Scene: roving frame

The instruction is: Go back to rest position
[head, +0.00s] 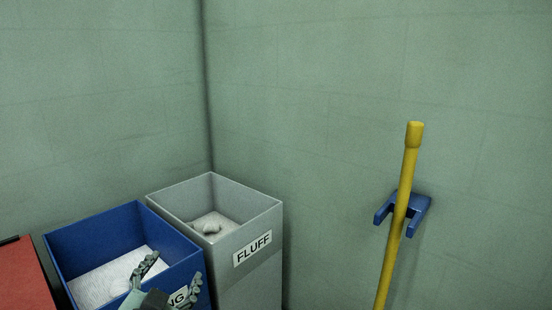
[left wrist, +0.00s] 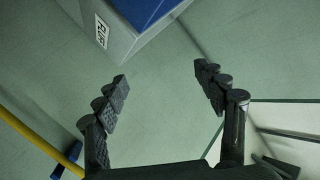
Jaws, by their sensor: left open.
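My left gripper (head: 172,275) shows at the bottom of the head view, in front of the blue bin and partly covering its label. Its two dark, ridged fingers stand well apart with nothing between them. In the left wrist view the open fingers (left wrist: 162,78) have only bare greenish surface between them. The grey bin's FLUFF label (left wrist: 102,30) shows beyond them at the top. My right gripper is in neither view.
A blue bin (head: 175,238) holds something white. A grey FLUFF bin (head: 245,275) beside it holds a pale lump. A red bin (head: 22,280) is at the left edge. A yellow pole (head: 404,195) leans in a blue wall holder (head: 418,210). Walls meet behind the bins.

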